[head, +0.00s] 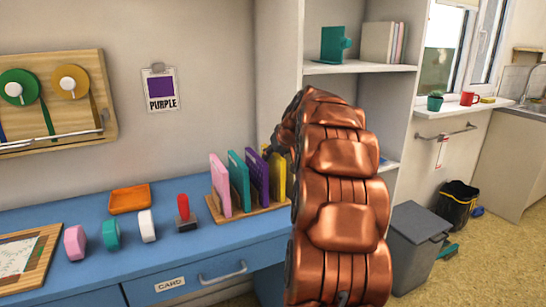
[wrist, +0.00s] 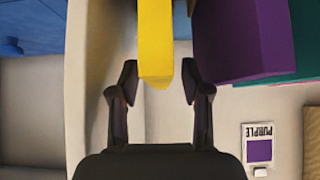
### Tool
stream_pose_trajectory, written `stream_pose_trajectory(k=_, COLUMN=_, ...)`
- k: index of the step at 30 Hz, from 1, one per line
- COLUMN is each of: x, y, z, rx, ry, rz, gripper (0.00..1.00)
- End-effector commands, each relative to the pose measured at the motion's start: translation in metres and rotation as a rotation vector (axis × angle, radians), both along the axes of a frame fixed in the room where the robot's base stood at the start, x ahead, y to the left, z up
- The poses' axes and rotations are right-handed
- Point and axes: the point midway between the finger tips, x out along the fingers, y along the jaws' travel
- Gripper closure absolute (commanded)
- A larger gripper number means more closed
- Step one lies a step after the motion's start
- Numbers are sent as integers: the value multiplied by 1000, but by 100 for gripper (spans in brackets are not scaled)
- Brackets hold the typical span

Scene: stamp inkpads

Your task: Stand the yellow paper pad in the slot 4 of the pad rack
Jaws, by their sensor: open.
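The yellow paper pad (head: 278,178) stands upright at the right end of the pad rack (head: 247,212), beside the purple pad (head: 257,176). Its right side and foot are partly hidden by my arm, so how it sits in the slot is not clear. My gripper (head: 273,150) is at the top of the yellow pad, mostly hidden behind my arm. In the wrist view my gripper (wrist: 160,78) is open, with one finger on each side of the end of the yellow pad (wrist: 155,45) and gaps showing.
Teal (head: 238,181) and pink (head: 219,185) pads stand further left in the rack. A red-handled stamp (head: 184,212) and an orange tray (head: 130,199) are on the blue desk. A shelf unit (head: 355,69) rises close on the right.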

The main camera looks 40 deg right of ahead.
Motion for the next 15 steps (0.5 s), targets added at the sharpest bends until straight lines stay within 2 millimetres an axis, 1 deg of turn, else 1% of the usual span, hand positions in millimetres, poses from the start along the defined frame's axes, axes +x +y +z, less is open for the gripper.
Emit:
stream_pose_trajectory(k=9, x=-38, y=13, z=42, rx=-4, ry=-4, rz=-1, gripper=53)
stream_pose_trajectory(k=15, x=-59, y=20, z=63, rx=-2, ry=-3, rz=-1, gripper=53)
